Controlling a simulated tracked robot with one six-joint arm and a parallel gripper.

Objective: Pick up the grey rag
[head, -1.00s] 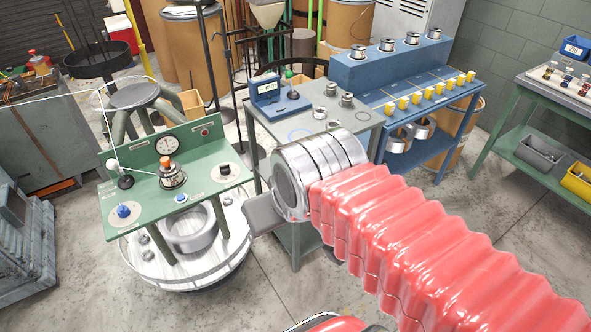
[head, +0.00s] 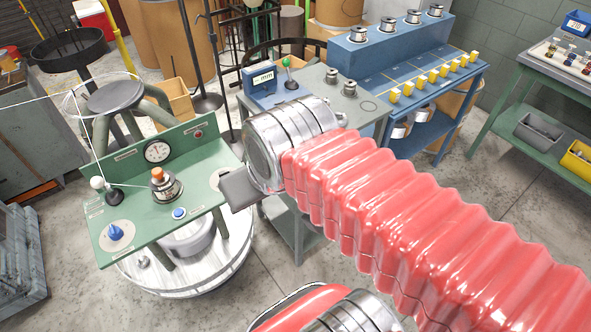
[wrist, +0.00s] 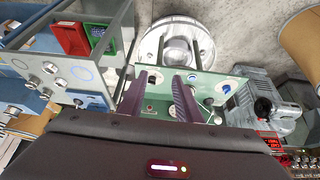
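I cannot pick out a grey rag in either view. My gripper (wrist: 158,76) shows in the wrist view as two dark purple fingers. They stand apart with nothing seen between them, over the green bench (wrist: 215,82). In the head view, my red ribbed arm reaches in from the lower right. Its silver end and a dark grey block lie between the green bench (head: 130,210) and the grey table (head: 372,108). The fingertips are not seen there, and the arm hides part of the grey table's top.
The green bench carries a dial (head: 158,152), a blue knob (head: 115,232) and a wire-strung post. A blue rack (head: 395,45) with yellow blocks stands behind. At right is a green table with a grey bin (head: 538,132) and a yellow bin (head: 580,158). Concrete floor lies between.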

